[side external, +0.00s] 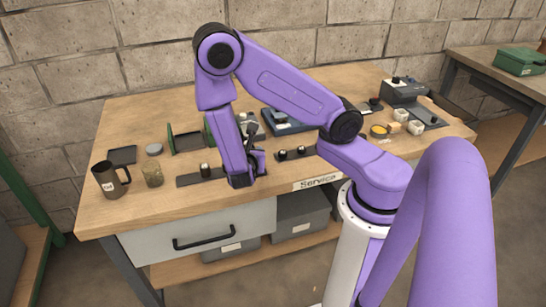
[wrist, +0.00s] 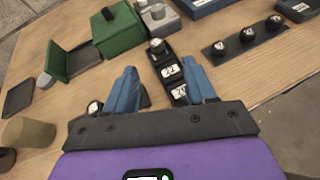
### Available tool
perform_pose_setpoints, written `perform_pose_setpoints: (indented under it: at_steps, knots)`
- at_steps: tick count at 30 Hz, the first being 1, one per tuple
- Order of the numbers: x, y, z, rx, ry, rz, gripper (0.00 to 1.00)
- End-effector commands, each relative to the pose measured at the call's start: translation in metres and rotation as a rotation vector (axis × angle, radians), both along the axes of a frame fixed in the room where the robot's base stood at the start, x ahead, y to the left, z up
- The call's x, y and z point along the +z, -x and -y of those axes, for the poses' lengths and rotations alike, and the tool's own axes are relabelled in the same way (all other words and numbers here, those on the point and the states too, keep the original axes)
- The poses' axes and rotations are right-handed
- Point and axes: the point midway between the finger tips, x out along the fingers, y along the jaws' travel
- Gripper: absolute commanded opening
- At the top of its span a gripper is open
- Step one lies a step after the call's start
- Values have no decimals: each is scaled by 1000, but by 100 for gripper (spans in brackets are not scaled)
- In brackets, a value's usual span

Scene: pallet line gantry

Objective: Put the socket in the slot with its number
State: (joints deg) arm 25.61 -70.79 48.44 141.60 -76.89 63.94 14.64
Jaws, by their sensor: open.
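In the wrist view, my gripper (wrist: 161,92) is open, its two blue fingers apart with nothing gripped between them. Beyond and between the fingers lies a dark slotted rack (wrist: 165,60) with white number labels; one seems to read 20, the other is too small to read surely. A socket (wrist: 157,46) stands at its far end. Another socket (wrist: 95,107) is just left of the left finger, partly hidden. A dark strip (wrist: 245,48) at right carries three sockets. In the side view, my gripper (side external: 243,177) is low beside a strip (side external: 188,180) with a socket (side external: 205,169) on it.
A mug (side external: 108,181) and a jar (side external: 152,174) stand at the left end. A blue case (side external: 287,122) and a grey device (side external: 404,91) are farther back. The wooden tabletop (side external: 130,212) is bare at front left.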

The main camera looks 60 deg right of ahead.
Motion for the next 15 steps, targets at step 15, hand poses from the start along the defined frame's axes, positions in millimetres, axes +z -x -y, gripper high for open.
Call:
perform_pose_setpoints:
  at_steps: [15]
  knots:
    - [70, 94, -49, -489, -613, 161, 55]
